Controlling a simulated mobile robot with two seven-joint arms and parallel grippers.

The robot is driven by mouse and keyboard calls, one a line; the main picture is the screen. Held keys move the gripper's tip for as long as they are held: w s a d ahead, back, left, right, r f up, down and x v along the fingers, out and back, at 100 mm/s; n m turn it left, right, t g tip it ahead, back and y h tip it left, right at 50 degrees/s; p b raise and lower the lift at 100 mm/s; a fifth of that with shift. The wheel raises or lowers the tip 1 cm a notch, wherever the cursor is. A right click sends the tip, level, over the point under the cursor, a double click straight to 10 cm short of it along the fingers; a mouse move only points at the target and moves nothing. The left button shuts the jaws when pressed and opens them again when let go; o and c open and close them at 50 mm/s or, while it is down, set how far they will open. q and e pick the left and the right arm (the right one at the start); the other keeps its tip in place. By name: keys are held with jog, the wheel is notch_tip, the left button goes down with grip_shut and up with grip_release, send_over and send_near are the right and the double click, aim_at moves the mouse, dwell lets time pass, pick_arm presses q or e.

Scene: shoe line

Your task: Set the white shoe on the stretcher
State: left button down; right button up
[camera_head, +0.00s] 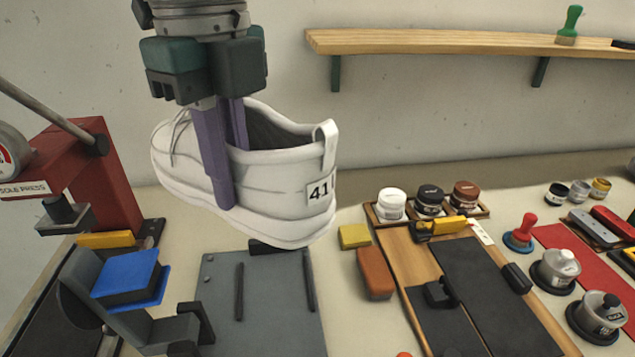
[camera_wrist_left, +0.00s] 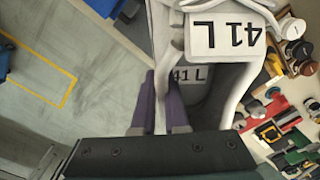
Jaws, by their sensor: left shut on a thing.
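The white shoe (camera_head: 270,210) hangs in the air in the head view, toe to the left, heel with a "41" label to the right. My left gripper (camera_head: 229,180) comes down from above and is shut on its side wall, one purple finger outside and one inside the opening. In the left wrist view the shoe (camera_wrist_left: 228,75) shows "41 L" labels, and the gripper fingers (camera_wrist_left: 162,105) straddle its edge. I cannot surely identify the stretcher; a grey plate with two dark rails (camera_head: 220,300) lies below the shoe. My right gripper is not in view.
A red sole press (camera_head: 105,165) stands at the left. A blue-padded grey fixture (camera_head: 130,280) is at the front left. Polish jars (camera_head: 391,204), a yellow sponge (camera_head: 355,236) and a brown block (camera_head: 375,274) are right of the plate. A wall shelf (camera_head: 450,40) is behind.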

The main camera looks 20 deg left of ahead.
pick_arm(q)
jog(key=f+m, duration=0.1)
jog(key=m, duration=0.1)
jog(key=a+f+m, duration=0.1)
jog(key=m, duration=0.2)
jog(key=shift+s+a, duration=0.1)
jog(key=shift+a, duration=0.05)
jog(key=f+m+b, duration=0.1)
jog(key=f+b, duration=0.5)
jog(key=f, duration=0.1)
jog(key=f+m+b, duration=0.1)
jog(key=f+b, duration=0.5)
jog(key=f, duration=0.2)
jog(key=a+f+m+b, duration=0.1)
jog(key=f+b, duration=0.6)
jog(key=f, duration=0.1)
jog(key=shift+s+m, duration=0.15)
jog(key=shift+m, duration=0.25)
jog(key=shift+f+b, duration=0.45)
jog(key=shift+f, duration=0.8)
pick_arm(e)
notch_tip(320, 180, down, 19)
pick_arm(q)
jog(key=shift+f, duration=0.5)
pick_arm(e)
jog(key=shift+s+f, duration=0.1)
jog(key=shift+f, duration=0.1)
pick_arm(q)
jog(key=c, duration=0.9)
grip_release()
